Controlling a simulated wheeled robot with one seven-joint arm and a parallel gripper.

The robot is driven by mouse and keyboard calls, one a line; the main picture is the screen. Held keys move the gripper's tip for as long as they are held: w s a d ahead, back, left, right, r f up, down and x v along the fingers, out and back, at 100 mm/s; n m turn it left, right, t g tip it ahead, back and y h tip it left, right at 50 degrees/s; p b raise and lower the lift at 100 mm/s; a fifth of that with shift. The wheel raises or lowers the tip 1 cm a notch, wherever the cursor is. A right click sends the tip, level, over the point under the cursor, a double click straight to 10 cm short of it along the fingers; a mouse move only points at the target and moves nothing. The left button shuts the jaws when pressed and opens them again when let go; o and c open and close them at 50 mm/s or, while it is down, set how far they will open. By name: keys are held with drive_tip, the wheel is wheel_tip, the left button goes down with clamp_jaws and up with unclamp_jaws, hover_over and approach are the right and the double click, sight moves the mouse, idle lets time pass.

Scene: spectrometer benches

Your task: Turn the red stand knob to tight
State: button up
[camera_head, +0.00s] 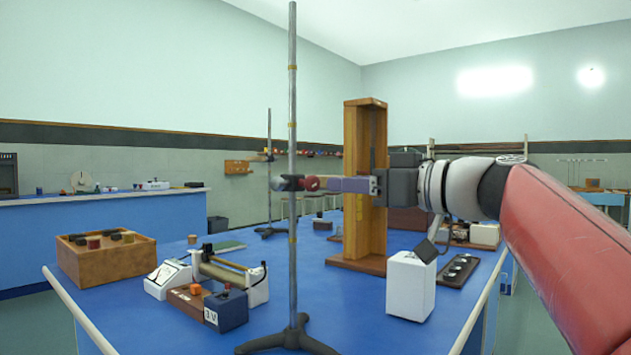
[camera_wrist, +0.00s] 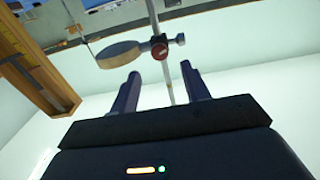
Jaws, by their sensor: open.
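The red stand knob (camera_head: 311,184) sits on the right side of a dark clamp (camera_head: 286,183) on a tall upright metal rod (camera_head: 292,110). My gripper (camera_head: 332,184) comes in level from the right, its purple fingers pointing at the knob with their tips close beside it. In the wrist view the red knob (camera_wrist: 159,51) lies ahead of the open, empty jaws (camera_wrist: 160,70), roughly centred between them. Whether the tips reach around the knob cannot be told. The knob's tightness is not readable.
A tall wooden frame (camera_head: 355,180) stands behind my gripper. On the blue bench (camera_head: 220,335) are a wooden box (camera_head: 82,265), several instruments, a white block (camera_head: 408,287) and the stand's dark base (camera_head: 292,341).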

sight(316, 182)
drive_tip(key=p+x, duration=0.1)
drive_tip(key=x, duration=0.5)
drive_tip(key=shift+c, duration=0.5)
drive_tip(key=c, duration=0.9)
